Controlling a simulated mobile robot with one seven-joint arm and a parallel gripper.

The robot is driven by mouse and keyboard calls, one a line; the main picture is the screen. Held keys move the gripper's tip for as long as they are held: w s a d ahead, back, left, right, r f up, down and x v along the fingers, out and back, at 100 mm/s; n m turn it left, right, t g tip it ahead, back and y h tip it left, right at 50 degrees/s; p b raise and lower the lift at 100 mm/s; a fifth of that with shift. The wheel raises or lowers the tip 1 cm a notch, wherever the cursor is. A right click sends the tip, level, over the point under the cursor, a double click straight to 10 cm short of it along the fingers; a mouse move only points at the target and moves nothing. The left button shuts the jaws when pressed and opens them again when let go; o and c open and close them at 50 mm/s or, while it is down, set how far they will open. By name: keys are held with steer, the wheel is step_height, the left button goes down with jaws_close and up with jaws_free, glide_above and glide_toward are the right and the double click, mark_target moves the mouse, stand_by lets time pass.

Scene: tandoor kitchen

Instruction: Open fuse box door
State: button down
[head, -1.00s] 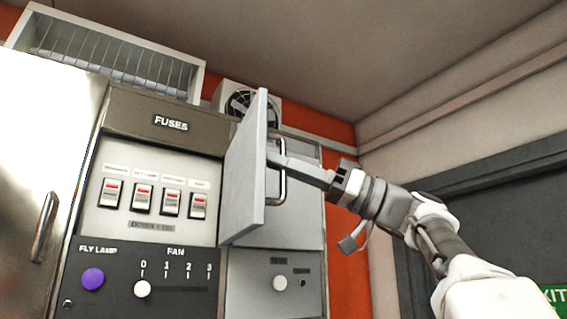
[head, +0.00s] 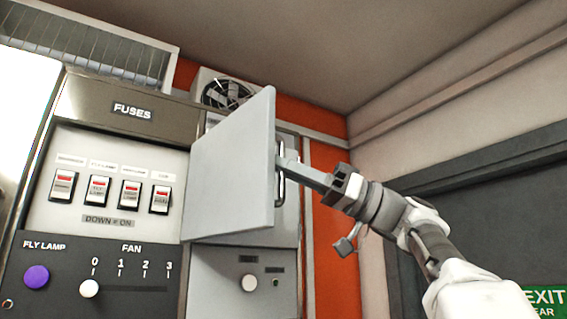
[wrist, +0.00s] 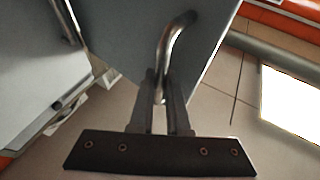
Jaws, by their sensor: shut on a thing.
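The fuse box door (head: 232,170) is a flat grey panel that stands open, swung out to the right of the fuse recess. A curved metal handle (head: 281,180) is on its right-hand face. My gripper (head: 284,166) is shut on this handle. In the wrist view, my gripper's two fingers (wrist: 160,105) close around the lower end of the handle (wrist: 172,45), with the dark door face (wrist: 125,30) behind. The fuse recess is uncovered, with several red-and-white switches (head: 97,190) under the FUSES label (head: 132,111).
Below is a black panel with a purple button (head: 37,277) and a white fan knob (head: 89,289). A metal rack (head: 95,40) and a fan (head: 225,92) are above. A grey door frame and a green exit sign (head: 545,298) are at the right.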

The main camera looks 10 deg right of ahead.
steer(key=shift+w+d+g, duration=0.3)
steer(key=shift+d+g, duration=0.05)
steer(key=shift+g, duration=0.05)
steer(key=c, duration=1.2)
jaws_free()
steer(key=shift+a, duration=0.1)
steer(key=shift+o, duration=0.2)
steer(key=b+v, duration=0.1)
steer(key=v, duration=1.6)
steer(key=shift+d+b, duration=0.25)
steer(key=shift+b, duration=0.1)
steer(key=shift+f, duration=0.1)
